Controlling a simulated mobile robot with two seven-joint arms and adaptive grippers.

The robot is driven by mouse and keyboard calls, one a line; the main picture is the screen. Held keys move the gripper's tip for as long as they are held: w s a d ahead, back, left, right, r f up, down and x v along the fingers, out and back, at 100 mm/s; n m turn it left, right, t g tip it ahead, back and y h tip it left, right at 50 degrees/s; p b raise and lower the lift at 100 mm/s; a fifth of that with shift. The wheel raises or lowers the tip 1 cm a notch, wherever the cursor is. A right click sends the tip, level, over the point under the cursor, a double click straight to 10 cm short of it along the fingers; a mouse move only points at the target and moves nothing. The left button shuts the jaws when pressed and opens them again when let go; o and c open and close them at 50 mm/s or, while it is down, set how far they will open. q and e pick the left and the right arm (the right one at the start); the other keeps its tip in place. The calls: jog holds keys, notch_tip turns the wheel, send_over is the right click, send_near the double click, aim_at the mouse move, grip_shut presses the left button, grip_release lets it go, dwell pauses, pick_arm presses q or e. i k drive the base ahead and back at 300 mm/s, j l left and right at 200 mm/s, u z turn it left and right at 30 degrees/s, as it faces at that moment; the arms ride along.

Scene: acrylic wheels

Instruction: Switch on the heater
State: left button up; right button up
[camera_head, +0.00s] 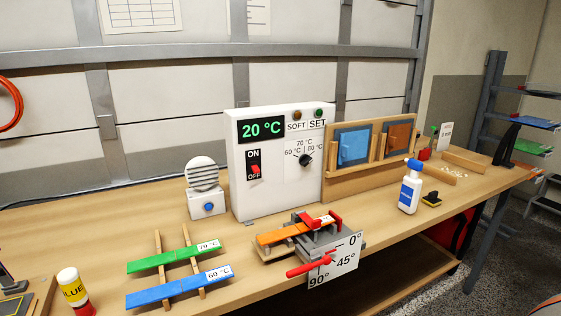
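The heater control box (278,190) is white and stands upright at the back of the workbench. Its display (262,129) reads 20 °C in green. Below the display is a black ON/OFF switch plate with a red switch lever (255,169); the lever sits low, near the OFF label. A black dial (305,160) on the right of the front has marks for 60, 70 and 80 °C. Two round buttons, SOFT (297,115) and SET (318,112), are at the top right. Neither of my grippers is in view.
A white louvred unit with a blue button (208,207) stands left of the box. In front is a bending jig (318,245) with an orange strip. Green (175,259) and blue (178,288) strips lie front left. A bottle (410,190) stands right.

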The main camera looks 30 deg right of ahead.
aim_at(255, 168)
jog(key=l+u, duration=0.2)
jog(key=l, duration=1.15)
jog(key=k+l+u, duration=0.15)
jog(key=l, duration=1.25)
jog(key=i, duration=0.1)
